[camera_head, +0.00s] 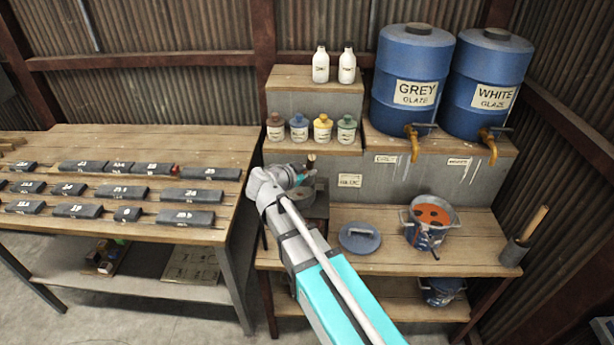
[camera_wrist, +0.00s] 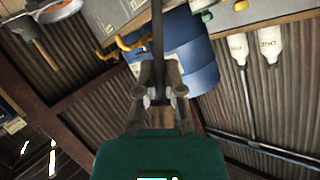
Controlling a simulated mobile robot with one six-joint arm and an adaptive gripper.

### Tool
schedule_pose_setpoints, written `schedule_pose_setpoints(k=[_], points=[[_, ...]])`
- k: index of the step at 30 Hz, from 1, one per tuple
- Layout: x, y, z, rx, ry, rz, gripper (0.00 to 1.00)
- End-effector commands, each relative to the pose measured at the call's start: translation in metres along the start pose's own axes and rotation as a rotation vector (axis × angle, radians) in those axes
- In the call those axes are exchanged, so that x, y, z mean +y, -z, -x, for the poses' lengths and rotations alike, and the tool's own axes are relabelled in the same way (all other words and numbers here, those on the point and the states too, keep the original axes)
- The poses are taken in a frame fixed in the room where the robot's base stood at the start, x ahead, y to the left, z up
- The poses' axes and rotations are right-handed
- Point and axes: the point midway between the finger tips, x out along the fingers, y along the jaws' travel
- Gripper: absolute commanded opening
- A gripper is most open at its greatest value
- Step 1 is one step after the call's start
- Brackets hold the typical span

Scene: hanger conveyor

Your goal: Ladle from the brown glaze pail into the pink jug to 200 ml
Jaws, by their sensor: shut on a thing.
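A blue-grey metal pail (camera_head: 411,235) with orange-brown glaze (camera_head: 432,214) stands on the right part of the wooden bench. My gripper (camera_head: 304,174) is over the bench's left part, left of the pail and apart from it. In the wrist view my gripper (camera_wrist: 158,97) is shut on a thin dark rod, which looks like the ladle's handle (camera_wrist: 158,40). The rod runs out of the top of that view, so its bowl is not seen there. A small brown end (camera_head: 311,160) shows by the gripper. I cannot make out a pink jug in either view.
A blue lid (camera_head: 360,237) lies left of the pail. A holder with a wooden handle (camera_head: 536,224) stands to its right. Grey and white glaze drums (camera_head: 412,70) with brass taps (camera_head: 413,143) stand behind. Small jars (camera_head: 322,130) line the left step. A dark object partly hides behind my gripper.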

Motion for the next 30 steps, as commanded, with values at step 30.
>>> schedule_pose_setpoints(k=[30], points=[[-0.003,-0.020,-0.004,0.039,-0.037,0.144,0.00]])
